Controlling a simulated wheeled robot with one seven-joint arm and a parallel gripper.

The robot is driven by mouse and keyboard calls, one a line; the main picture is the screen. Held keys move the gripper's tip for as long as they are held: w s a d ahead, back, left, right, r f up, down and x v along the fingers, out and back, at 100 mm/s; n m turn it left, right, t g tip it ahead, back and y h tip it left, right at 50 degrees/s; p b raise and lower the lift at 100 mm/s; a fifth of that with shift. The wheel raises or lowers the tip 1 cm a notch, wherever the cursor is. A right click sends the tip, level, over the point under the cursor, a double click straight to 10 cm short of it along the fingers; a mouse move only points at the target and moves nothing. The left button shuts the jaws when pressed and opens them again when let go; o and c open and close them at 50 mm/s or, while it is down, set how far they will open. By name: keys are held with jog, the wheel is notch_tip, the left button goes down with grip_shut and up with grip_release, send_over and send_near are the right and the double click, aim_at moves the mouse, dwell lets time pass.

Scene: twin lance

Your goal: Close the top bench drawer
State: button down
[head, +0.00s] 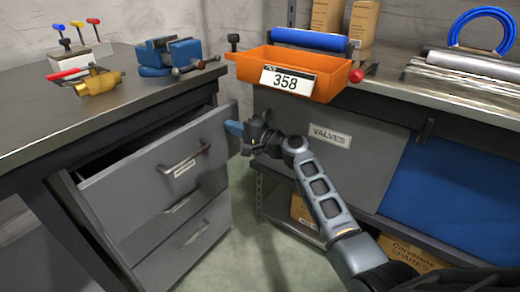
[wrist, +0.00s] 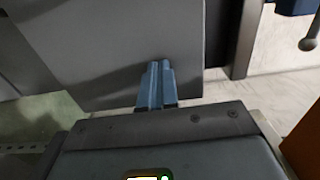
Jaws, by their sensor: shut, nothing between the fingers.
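The top bench drawer (head: 130,185) is pulled out of the grey cabinet under the left workbench. A dark gap shows behind its grey front, which has a bar handle (head: 187,158) and a small label. My gripper (head: 234,128) is at the right end of that drawer front, near its upper corner, with its blue fingers together and empty. In the wrist view the closed fingers (wrist: 156,72) point at a plain grey panel (wrist: 110,40), which looks like the drawer front. I cannot tell whether the fingertips touch it.
Two lower drawers (head: 185,205) appear shut. A blue vise (head: 170,55) and brass valve (head: 98,82) are on the left bench. An orange tray marked 358 (head: 250,68) and the shelf unit with a VALVES panel (head: 360,155) stand to the right. Floor (head: 243,225) shows between them.

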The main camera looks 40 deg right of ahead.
jog(key=b+x, duration=0.4)
jog(key=x, duration=0.4)
jog(key=shift+w+a+r, duration=0.15)
jog(key=shift+w+r, duration=0.05)
jog(key=shift+a, duration=0.1)
